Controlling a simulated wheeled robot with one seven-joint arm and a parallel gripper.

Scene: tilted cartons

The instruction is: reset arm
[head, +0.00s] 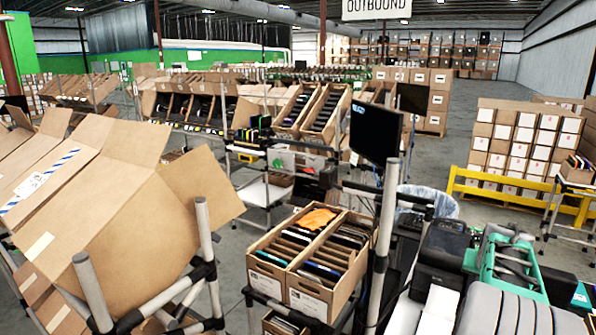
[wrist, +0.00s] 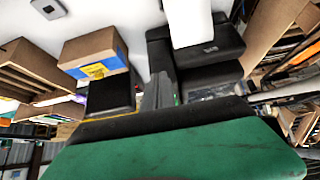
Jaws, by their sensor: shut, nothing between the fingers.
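The wrist view is filled at the bottom by a large green surface (wrist: 180,150) with a dark edge, very close to the camera. Behind it are black equipment (wrist: 165,75) and a cardboard box with a blue and yellow side (wrist: 93,52) on a white surface (wrist: 130,20). In the head view, a green-framed device (head: 510,262) and a grey ribbed shape (head: 515,315) fill the lower right.
A large open carton (head: 120,220) tilts on a pipe rack at the left. Two divided cartons of thin items (head: 318,291) stand front centre. A monitor (head: 376,132) and black equipment (head: 440,256) are at the right. Bare floor shows beyond, before a yellow rail (head: 515,197).

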